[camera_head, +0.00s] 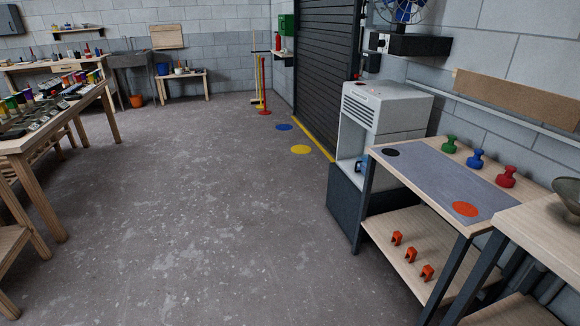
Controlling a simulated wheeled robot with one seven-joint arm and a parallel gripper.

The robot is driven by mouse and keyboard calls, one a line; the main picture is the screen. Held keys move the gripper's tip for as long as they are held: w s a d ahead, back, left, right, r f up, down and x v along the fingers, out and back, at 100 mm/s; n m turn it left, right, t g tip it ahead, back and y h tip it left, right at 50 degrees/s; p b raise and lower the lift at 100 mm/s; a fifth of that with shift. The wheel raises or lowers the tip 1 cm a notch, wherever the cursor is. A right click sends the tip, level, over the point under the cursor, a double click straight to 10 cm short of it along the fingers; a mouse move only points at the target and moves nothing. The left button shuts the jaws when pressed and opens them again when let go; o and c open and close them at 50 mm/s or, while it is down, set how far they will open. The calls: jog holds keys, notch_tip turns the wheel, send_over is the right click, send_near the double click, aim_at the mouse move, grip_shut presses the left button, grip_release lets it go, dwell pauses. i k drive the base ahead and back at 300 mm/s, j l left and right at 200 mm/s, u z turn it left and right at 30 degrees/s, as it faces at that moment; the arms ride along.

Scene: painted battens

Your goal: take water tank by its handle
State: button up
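A white boxy machine (383,112) with a grey vented front stands at the right, beside the shutter, on a dark grey base (349,205). A small blue thing (362,166) shows low in its front opening, partly hidden by the table corner. I cannot tell whether this is the water tank, and no handle can be made out. My gripper is not in view.
A table (403,217) at the right holds green, blue and red knobbed pieces (507,177), with orange clamps (411,255) on its lower shelf. A cluttered workbench (40,140) stands at left. The concrete floor between (190,220) is clear.

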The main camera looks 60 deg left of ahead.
aim_at(361, 165)
jog(key=i+j+u, duration=0.15)
jog(key=u, duration=0.3)
jog(key=i+j+u, duration=0.2)
jog(key=j+u, duration=0.25)
jog(key=i+u, duration=0.25)
jog(key=u, duration=0.15)
jog(key=i+j+u, duration=0.1)
jog(key=i, duration=0.3)
jog(key=i+j+u, duration=0.15)
jog(key=i, duration=0.3)
jog(key=i+j, duration=0.15)
jog(key=j, duration=0.4)
jog(key=i+j, duration=0.15)
jog(key=j, duration=0.4)
jog(key=i+j+z, duration=0.1)
jog(key=j, duration=0.5)
jog(key=i+j, duration=0.2)
jog(key=j, duration=0.35)
jog(key=i+j, duration=0.15)
jog(key=j, duration=0.45)
jog(key=i+j+z, duration=0.1)
jog(key=j, duration=0.45)
jog(key=i+j, duration=0.2)
jog(key=j, duration=0.4)
jog(key=i+j, duration=0.1)
jog(key=j, duration=0.45)
jog(key=i+j+z, duration=0.1)
jog(key=z, duration=1.7)
jog(key=i+z, duration=0.1)
jog(key=i, duration=1.35)
